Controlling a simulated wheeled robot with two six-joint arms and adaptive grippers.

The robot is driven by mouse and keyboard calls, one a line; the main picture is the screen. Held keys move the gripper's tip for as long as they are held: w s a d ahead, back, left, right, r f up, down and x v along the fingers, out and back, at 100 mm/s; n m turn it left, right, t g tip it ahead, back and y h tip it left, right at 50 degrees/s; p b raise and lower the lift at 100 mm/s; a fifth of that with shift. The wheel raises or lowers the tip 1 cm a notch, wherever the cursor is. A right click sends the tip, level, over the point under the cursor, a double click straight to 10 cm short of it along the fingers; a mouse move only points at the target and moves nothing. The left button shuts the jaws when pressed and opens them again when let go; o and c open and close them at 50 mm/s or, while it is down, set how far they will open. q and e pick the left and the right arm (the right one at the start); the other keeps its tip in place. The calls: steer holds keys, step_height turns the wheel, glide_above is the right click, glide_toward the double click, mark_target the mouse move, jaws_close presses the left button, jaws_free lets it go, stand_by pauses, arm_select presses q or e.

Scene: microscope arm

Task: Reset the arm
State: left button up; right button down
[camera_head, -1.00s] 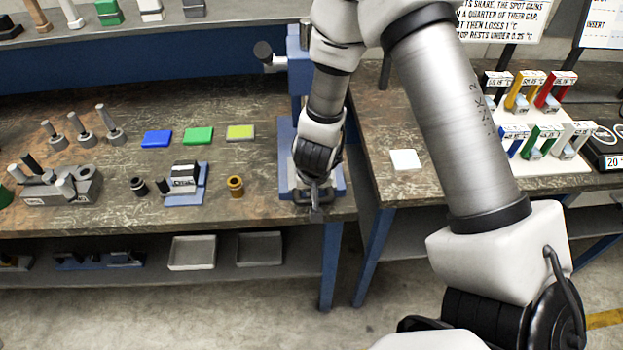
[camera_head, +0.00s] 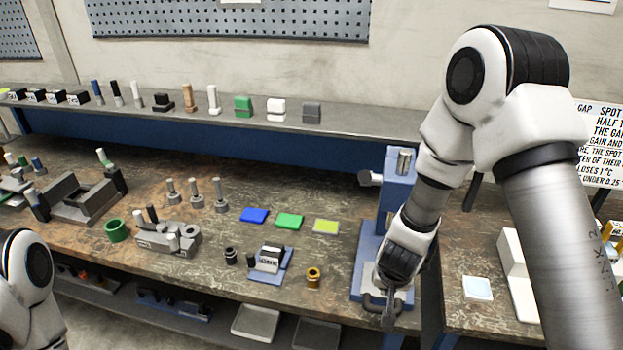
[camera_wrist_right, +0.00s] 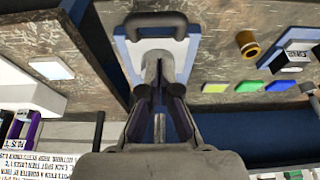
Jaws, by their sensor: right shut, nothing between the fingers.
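A blue stand with an upright column (camera_head: 397,190) stands near the right end of the wooden bench. It has a blue base (camera_head: 366,262) with a pale plate and a dark handle loop (camera_wrist_right: 155,19) at its front edge. My right gripper (camera_head: 388,312) points down over the front of this base. In the right wrist view, the right gripper (camera_wrist_right: 158,72) has its fingers together over the pale plate, with nothing seen between them. I cannot tell whether the fingertips touch the plate. Part of my left arm shows at lower left; its gripper is out of view.
A brass ring piece (camera_head: 313,277), a small labelled block (camera_head: 268,260) and blue, green (camera_head: 289,221) and yellow tiles lie left of the stand. A pale square (camera_head: 477,288) lies on the right bench. A shelf (camera_head: 340,125) with several small pieces runs behind.

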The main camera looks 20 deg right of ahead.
steer(key=s+a+f+n+g+b, duration=0.15)
steer(key=s+f+b, duration=0.25)
steer(key=s+f, duration=0.45)
steer(key=s+f+n+g+b, duration=0.15)
steer(key=s+f+b, duration=0.3)
steer(key=f, duration=0.65)
steer(key=s+a+f+n+y, duration=0.1)
steer(key=s+a+f, duration=0.1)
steer(key=s+f, duration=0.1)
steer(key=s+a+f+n+y+b, duration=0.1)
steer(key=s+a+f, duration=0.1)
steer(key=s, duration=0.4)
steer(key=shift+a+f+n+g, duration=0.3)
steer(key=shift+a+f, duration=0.05)
steer(key=shift+f, duration=0.3)
